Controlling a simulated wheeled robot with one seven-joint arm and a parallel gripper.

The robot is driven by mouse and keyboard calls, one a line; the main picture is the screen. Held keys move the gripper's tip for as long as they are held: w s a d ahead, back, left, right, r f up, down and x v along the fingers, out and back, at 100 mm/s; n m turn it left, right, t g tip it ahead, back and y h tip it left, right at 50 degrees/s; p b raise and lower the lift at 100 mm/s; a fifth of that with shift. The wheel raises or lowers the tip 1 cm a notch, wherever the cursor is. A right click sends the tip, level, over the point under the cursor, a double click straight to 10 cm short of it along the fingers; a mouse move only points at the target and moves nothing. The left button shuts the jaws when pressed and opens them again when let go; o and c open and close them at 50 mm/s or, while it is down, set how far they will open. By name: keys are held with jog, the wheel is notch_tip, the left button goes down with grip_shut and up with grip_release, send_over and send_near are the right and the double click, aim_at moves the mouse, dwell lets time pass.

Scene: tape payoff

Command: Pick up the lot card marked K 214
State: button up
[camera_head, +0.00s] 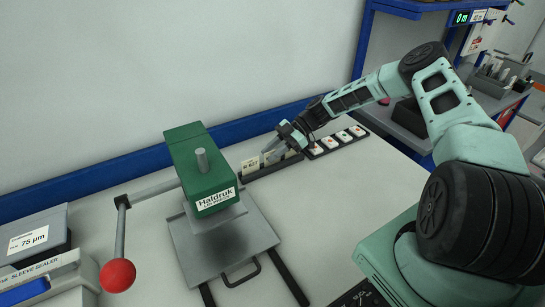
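A dark rack (270,170) stands on the table behind and right of the green press, with several small upright pale cards in it. The leftmost card (250,165) carries dark print too small to read surely. I cannot make out which card is marked K 214. My gripper (272,153) is at the rack, with its fingers pointing down and left among the cards. The fingers partly hide the cards behind them. I cannot tell whether the fingers are apart or closed on a card.
A green Haldruk press (200,170) with a red-knobbed lever (117,275) stands left of the rack. A dark strip with several white tiles (330,143) lies to the right. A sleeve sealer (50,275) is at left. A blue rail (100,173) runs behind. The table front of the rack is clear.

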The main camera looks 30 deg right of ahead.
grip_shut()
